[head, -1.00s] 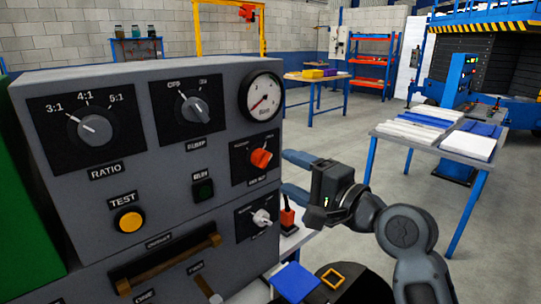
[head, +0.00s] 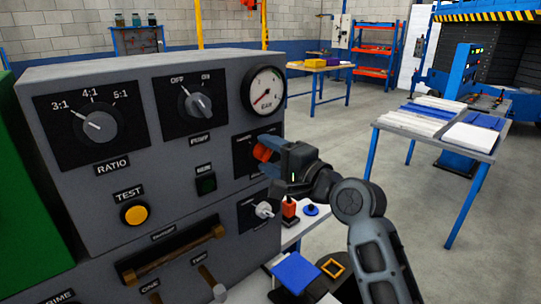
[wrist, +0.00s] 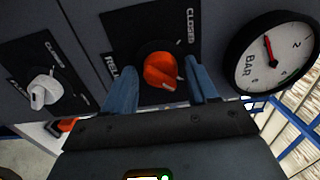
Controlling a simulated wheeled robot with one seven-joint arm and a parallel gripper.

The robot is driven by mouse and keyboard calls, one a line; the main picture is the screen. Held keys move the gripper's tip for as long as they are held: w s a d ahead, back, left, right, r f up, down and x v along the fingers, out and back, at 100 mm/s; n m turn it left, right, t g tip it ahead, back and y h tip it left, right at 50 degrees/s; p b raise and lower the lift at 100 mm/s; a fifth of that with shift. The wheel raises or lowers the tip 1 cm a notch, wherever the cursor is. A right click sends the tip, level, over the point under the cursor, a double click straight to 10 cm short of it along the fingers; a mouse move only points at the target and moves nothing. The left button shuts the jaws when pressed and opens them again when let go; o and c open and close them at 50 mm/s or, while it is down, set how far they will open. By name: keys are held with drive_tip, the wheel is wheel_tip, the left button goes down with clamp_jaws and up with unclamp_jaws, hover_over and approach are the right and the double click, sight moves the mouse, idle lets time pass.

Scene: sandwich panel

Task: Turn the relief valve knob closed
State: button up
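The orange-red knob (head: 261,152) sits on a black plate at the right of the grey panel's front, below the gauge. In the wrist view the knob (wrist: 160,70) has its plate marked CLOSED at the upper right and another, partly hidden word at the lower left. My gripper (head: 268,154) is at this knob, one blue finger on each side. In the wrist view the fingers are open, with gaps between them and the knob; I see no contact.
A pressure gauge (wrist: 272,52) is close to the right finger. A white knob (head: 264,210) lies below the orange one.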

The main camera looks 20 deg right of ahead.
drive_tip(key=c, duration=0.9)
drive_tip(key=shift+o, duration=0.2)
drive_tip(key=shift+f+n, duration=0.1)
drive_tip(key=shift+n, duration=0.2)
drive_tip(key=n+b, duration=0.2)
drive_tip(key=n, duration=0.1)
drive_tip(key=shift+f+n+b, duration=0.1)
drive_tip(key=shift+n+b, duration=0.3)
drive_tip(key=n+b, duration=0.6)
drive_tip(key=n, duration=0.3)
drive_tip(key=shift+n, duration=0.4)
drive_tip(key=shift+n+b, duration=1.25)
drive_tip(key=shift+n, duration=0.55)
